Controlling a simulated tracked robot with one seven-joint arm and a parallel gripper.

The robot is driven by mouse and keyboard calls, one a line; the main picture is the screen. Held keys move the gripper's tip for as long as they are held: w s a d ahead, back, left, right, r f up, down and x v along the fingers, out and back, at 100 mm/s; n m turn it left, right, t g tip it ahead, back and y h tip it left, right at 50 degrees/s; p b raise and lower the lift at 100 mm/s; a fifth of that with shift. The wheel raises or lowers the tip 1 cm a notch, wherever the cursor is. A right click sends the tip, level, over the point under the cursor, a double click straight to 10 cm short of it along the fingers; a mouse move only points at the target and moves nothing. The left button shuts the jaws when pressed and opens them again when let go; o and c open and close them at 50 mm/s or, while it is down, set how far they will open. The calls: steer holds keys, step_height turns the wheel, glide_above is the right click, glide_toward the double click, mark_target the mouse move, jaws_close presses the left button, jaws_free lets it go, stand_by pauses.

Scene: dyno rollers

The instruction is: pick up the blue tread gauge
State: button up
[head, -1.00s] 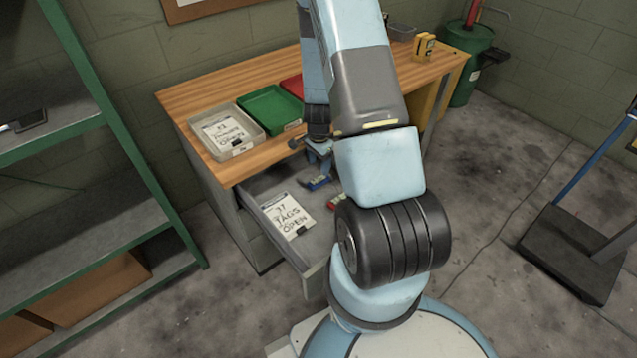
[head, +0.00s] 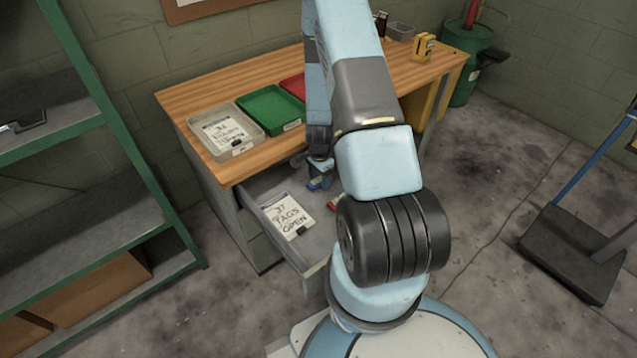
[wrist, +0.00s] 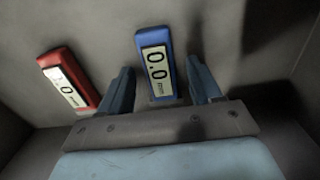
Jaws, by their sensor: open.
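The blue tread gauge (wrist: 155,62) lies on the drawer floor in the wrist view, its display reading 0.0. My gripper (wrist: 160,90) is open, with one finger on each side of the gauge's near half; I cannot tell whether they touch it. In the head view my gripper (head: 319,174) reaches down into the open drawer, and the blue gauge (head: 317,184) shows only in part beneath it. A red gauge (wrist: 68,80) with a similar display lies to the left of my left finger.
The open drawer (head: 309,262) also holds a card marked TAGS OPEN (head: 288,215). A beige tray (head: 222,131), a green tray (head: 270,109) and a red tray (head: 294,87) sit on the bench above. A green shelf (head: 125,145) stands at the left.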

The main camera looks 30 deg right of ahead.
steer(key=c, duration=1.1)
steer(key=shift+c, duration=0.2)
